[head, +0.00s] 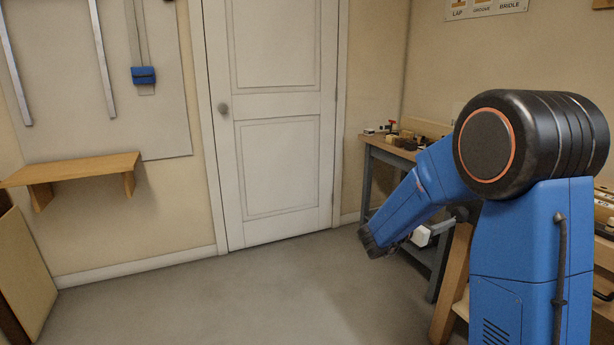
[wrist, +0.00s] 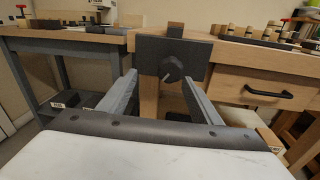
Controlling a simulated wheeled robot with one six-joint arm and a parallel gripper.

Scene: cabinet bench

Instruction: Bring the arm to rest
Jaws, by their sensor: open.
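My gripper (wrist: 160,82) shows in the wrist view with its two grey fingers spread apart and nothing visible held between them. Beyond the fingers, a dark square plate with a round knob (wrist: 172,69) sits at the front of a wooden workbench. I cannot tell how far the fingertips are from it. In the head view my blue arm is bent, reaching down and left from its big black joint. The gripper's fingers are not clear there.
The workbench (wrist: 259,62) has a drawer with a black handle (wrist: 269,92). A grey-legged bench (head: 377,149) stands by the door (head: 280,150). A wooden wall shelf (head: 80,168) is at left. The grey floor (head: 230,290) in the middle is clear.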

